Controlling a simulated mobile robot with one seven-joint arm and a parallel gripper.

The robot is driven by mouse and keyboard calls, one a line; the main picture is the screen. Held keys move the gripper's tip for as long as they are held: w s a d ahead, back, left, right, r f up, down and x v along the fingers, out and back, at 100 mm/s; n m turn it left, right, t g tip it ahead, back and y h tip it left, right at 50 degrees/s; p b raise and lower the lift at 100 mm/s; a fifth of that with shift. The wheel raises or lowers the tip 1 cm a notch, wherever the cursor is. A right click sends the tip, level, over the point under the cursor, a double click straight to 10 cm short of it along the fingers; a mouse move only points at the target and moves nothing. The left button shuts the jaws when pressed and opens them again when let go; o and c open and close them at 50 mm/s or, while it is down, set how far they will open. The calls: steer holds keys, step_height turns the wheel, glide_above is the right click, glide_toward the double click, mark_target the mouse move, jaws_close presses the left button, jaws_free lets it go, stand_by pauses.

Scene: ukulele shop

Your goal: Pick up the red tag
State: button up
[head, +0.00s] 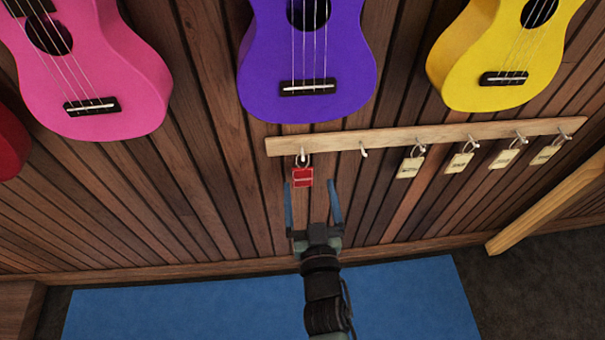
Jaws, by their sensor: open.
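The red tag (302,178) hangs by a ring from the leftmost hook of a wooden hook rail (400,139) on the slatted wall. It has a pale label strip across it. My gripper (312,186) is open, with its two blue fingers pointing up toward the rail. The left finger's tip appears just below the tag's left edge, and the right finger is off to the tag's right. The fingers hold nothing. I cannot tell from this one view how far the fingers are from the tag in depth.
Several cream tags (410,167) hang on the right hooks; the second hook (364,150) is empty. Pink (100,70), purple (307,75) and yellow (490,70) ukuleles hang above. A wooden beam (545,212) leans at right. A blue mat (200,308) lies below.

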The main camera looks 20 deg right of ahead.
mark_target(303, 172)
steer(key=shift+a+f+b+x, duration=0.15)
steer(key=shift+b+x, duration=0.15)
steer(key=shift+x, duration=0.75)
steer(key=shift+a+f+b+x, duration=0.15)
steer(key=shift+b+x, duration=0.15)
steer(key=shift+x, duration=0.75)
steer(key=shift+a+f+b+x, duration=0.1)
steer(key=shift+f+b+x, duration=0.15)
steer(key=shift+x, duration=0.75)
steer(key=shift+w, duration=0.1)
steer(key=c, duration=1.4)
steer(key=shift+r, duration=0.15)
